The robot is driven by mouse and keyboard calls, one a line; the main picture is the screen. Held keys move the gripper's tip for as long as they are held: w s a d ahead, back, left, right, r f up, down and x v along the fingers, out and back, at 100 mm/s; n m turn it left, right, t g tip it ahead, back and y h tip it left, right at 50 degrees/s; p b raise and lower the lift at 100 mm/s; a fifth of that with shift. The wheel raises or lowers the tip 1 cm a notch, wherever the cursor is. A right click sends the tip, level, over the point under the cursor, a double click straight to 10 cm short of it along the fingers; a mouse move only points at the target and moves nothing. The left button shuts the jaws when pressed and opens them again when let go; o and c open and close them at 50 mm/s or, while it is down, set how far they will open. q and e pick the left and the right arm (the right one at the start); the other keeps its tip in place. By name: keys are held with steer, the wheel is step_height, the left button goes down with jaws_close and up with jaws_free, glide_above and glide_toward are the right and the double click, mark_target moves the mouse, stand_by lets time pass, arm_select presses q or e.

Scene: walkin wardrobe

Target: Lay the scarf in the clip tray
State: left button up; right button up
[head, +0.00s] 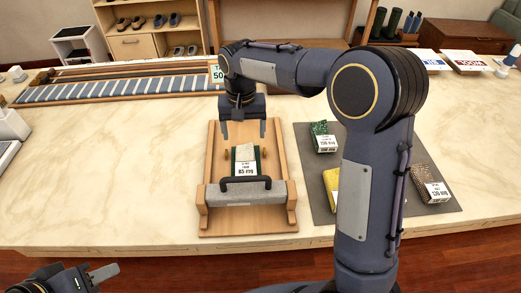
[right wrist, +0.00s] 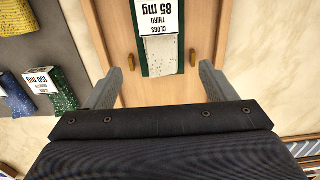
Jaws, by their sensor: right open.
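A wooden stand (head: 230,221) on the counter has a grey padded bar with a black handle (head: 245,183) across its near end. On its board lies a small cream speckled cloth with green edges (head: 245,153), between two wooden pegs; its tag reads "85 mg". The right wrist view shows the same cloth (right wrist: 163,60). My right gripper (head: 243,137) is open and empty, above the far part of the board, its fingers spread wider than the cloth. My left gripper (head: 103,272) is low at the left corner, partly cut off. I cannot tell which piece is the scarf or which holder is the clip tray.
A grey mat (head: 300,133) right of the stand holds tagged green (head: 323,130), yellow (head: 330,180) and brown (head: 421,180) cloth pieces, partly behind my right arm. A long slatted rack (head: 120,90) lies along the back left. The counter left of the stand (head: 120,180) is clear.

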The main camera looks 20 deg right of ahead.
steer(key=s+d+r+t+y, duration=0.1)
steer(key=s+d+r+y, duration=0.15)
steer(key=s, duration=0.35)
steer(key=s+d+r+t+y, duration=0.1)
steer(key=s+d+r, duration=0.25)
steer(key=s, duration=0.35)
steer(key=s+f+n+t, duration=0.1)
steer(key=s+f+t, duration=0.2)
steer(key=s, duration=1.2)
steer(key=shift+f+n+t, duration=0.3)
steer(key=shift+f, duration=0.2)
steer(key=shift+a+r, duration=0.1)
steer(key=shift+c, duration=0.3)
